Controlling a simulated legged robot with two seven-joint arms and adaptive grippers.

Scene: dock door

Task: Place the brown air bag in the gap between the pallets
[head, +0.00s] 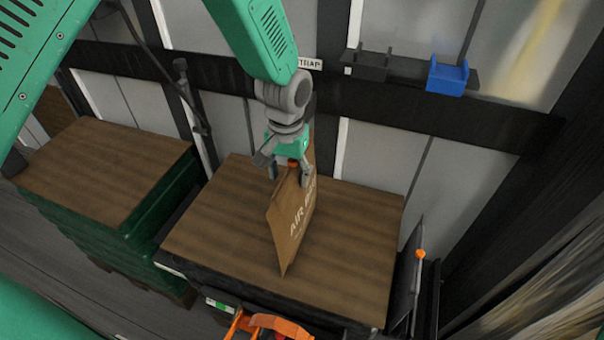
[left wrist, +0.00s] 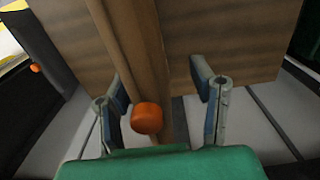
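The brown air bag (head: 292,222), a thin upright bag with white lettering, is above the right pallet load (head: 350,230); I cannot tell whether its lower edge touches the top. My left gripper (head: 289,172) is at its upper part, with fingers spread on either side. In the left wrist view, the bag (left wrist: 140,50) and its orange valve (left wrist: 147,118) lie between the fingers of the left gripper (left wrist: 160,85), with clear space beside the right-hand finger. The left pallet load (head: 100,165) has a brown top and green sides. The gap between the loads is narrow and partly hidden. My right gripper is out of view.
A dark wall rail carries a blue holder (head: 448,76) and a dark holder (head: 372,62). A hose (head: 180,85) hangs behind the gap. A dark upright panel with an orange knob (head: 420,254) stands at the right. An orange object (head: 268,322) is at the front edge.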

